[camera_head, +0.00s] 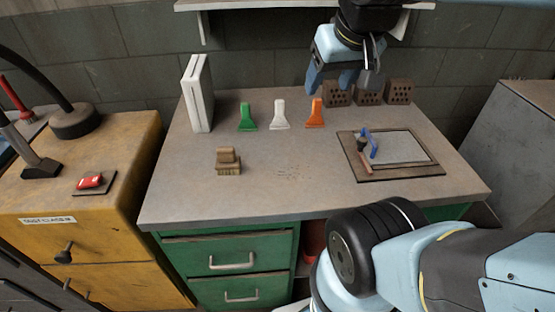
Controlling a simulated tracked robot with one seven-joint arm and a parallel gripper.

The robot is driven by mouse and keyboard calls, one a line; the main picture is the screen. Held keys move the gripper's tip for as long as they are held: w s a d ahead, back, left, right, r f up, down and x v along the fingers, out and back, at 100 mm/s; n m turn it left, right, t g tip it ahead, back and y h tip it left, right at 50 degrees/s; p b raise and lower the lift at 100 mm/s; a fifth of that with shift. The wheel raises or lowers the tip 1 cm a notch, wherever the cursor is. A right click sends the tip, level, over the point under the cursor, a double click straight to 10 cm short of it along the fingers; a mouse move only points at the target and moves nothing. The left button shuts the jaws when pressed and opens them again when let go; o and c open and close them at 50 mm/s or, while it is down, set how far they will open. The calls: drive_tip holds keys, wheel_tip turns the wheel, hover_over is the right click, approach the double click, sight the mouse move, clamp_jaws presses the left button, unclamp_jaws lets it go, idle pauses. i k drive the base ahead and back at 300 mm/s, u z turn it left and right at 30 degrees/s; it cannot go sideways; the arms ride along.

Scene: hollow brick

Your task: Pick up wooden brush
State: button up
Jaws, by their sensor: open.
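The wooden brush (229,161) is a small brown block with a raised grip on top and paler bristles below. It stands bristles down on the grey tabletop (290,185), left of the middle and toward the front. My gripper (343,85) hangs over the back right part of the table, pointing down, with its fingers apart and nothing seen between them. It is well to the right of the brush and behind it, not touching it. The brush is fully in view.
Green (247,118), white (280,115) and orange (315,114) scraper-shaped tools stand behind the brush. A white upright slab (197,93) is at back left. Hollow bricks (399,91) line the back right. A board (437,171) bearing tools lies right. Table around the brush is clear.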

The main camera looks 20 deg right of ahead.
sight(227, 161)
drive_tip(key=u, duration=0.25)
drive_tip(key=k, duration=1.15)
drive_tip(key=u, duration=0.55)
drive_tip(key=i, duration=1)
drive_tip(key=z, duration=0.05)
